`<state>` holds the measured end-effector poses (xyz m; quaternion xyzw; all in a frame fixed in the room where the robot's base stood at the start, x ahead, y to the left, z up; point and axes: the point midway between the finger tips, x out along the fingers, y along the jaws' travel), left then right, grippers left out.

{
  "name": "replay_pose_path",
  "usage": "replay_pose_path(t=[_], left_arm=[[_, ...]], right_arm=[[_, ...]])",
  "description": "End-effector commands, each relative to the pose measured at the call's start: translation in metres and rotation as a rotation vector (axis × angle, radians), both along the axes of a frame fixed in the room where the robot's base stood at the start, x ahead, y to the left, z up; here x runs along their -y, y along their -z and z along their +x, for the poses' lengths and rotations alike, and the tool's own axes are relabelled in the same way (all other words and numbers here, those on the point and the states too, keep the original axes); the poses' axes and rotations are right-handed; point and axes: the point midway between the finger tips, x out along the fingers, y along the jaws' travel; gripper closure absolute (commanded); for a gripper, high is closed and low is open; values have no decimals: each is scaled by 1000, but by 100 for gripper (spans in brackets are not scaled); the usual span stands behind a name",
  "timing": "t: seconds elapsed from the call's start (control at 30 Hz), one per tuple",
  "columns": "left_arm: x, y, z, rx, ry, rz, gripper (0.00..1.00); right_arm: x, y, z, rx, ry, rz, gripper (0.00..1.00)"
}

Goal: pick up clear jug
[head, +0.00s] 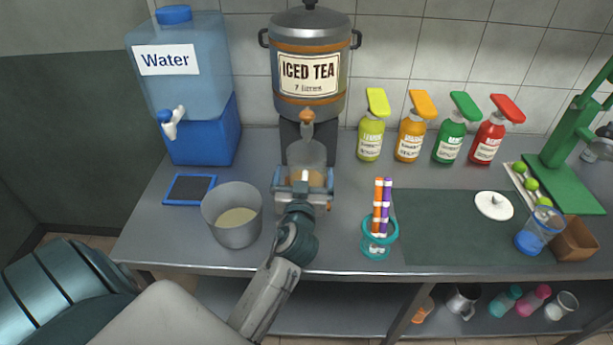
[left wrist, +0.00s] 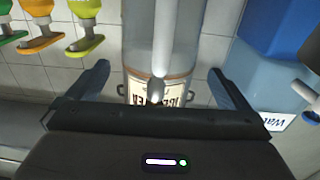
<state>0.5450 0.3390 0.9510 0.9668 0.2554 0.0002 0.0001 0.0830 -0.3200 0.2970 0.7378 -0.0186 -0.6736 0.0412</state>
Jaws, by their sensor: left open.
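The clear jug (head: 308,153) stands on the counter below the tap of the iced tea dispenser (head: 308,65), with a brownish tint low inside it. My left gripper (head: 303,183) is at the jug's front side and hides its lower part. In the left wrist view my left gripper (left wrist: 158,85) is open, with one finger on each side of the jug. The jug's pale handle (left wrist: 163,40) runs down between the fingers. I cannot tell whether the fingers touch the jug. My right gripper is not in view.
A grey pot (head: 233,215) with pale liquid stands just left of my arm. A teal holder (head: 380,238) with striped straws is close on the right. The water dispenser (head: 185,85) is at the back left. Several pump bottles (head: 415,125) stand at the back right.

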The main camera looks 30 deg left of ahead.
Motion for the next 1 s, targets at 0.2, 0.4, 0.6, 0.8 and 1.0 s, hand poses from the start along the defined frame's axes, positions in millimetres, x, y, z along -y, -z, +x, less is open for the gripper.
replay_pose_path(t=[0.2,0.4,0.6,0.8,1.0], left_arm=[[-15,-5,30,-1,1,3,0],[-19,-2,37,0,2,1,0],[-19,-1,36,0,2,1,14],[-19,-1,36,0,2,1,53],[-18,-3,36,1,2,2,66]], right_arm=[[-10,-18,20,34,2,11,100],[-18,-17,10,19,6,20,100],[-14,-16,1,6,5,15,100],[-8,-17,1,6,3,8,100],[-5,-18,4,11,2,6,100]])
